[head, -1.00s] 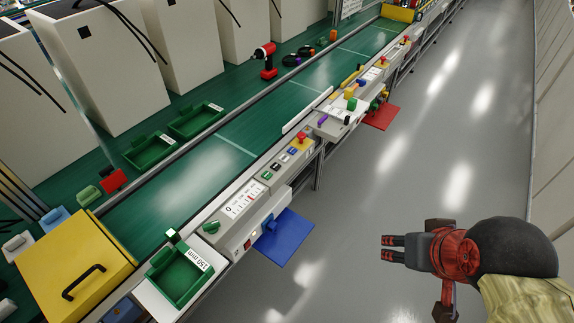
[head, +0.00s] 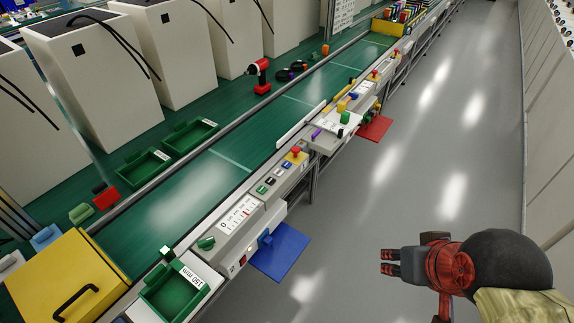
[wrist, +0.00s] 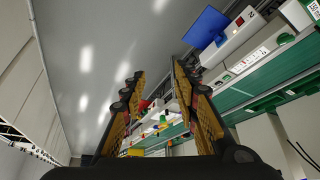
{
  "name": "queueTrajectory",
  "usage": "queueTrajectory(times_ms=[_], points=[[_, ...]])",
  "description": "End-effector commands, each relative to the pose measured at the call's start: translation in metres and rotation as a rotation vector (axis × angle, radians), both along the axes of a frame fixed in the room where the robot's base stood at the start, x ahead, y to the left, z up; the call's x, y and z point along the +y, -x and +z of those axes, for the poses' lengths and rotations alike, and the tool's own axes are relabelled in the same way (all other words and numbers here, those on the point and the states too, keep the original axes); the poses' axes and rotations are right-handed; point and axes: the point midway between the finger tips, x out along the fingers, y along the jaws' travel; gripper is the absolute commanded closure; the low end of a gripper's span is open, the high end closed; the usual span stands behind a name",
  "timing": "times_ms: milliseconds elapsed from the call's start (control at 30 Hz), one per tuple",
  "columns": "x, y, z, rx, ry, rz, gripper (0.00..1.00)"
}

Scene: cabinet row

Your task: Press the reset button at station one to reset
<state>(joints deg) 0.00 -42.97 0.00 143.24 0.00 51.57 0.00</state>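The nearest station has a grey control panel (head: 280,172) on the conveyor's front edge. It carries a red mushroom button (head: 295,152) on a yellow base and several small dark, blue and white buttons. Which one is the reset button cannot be read. A lower grey box (head: 232,232) holds a green knob (head: 206,243), a scale, a small red switch (head: 243,261) and a blue part (head: 265,239). My gripper (head: 384,262) is over the aisle floor, right of the panel and well apart from it. Its fingers (wrist: 156,70) stand apart and empty in the wrist view.
A blue plate (head: 281,252) and a red plate (head: 375,129) jut into the aisle. A green tray (head: 172,295) and yellow box (head: 60,275) stand at the near left. A red drill (head: 262,76) and white cabinets stand behind the belt. The grey aisle floor (head: 430,190) is clear.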

Motion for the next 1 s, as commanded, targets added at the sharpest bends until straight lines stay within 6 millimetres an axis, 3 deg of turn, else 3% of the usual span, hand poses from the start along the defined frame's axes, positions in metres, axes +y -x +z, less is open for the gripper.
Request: queueTrajectory(times_ms=[500,1000], points=[[0.0,0.0,0.0,0.0,0.0,0.0,1.0],[0.0,0.0,0.0,0.0,0.0,0.0,1.0]])
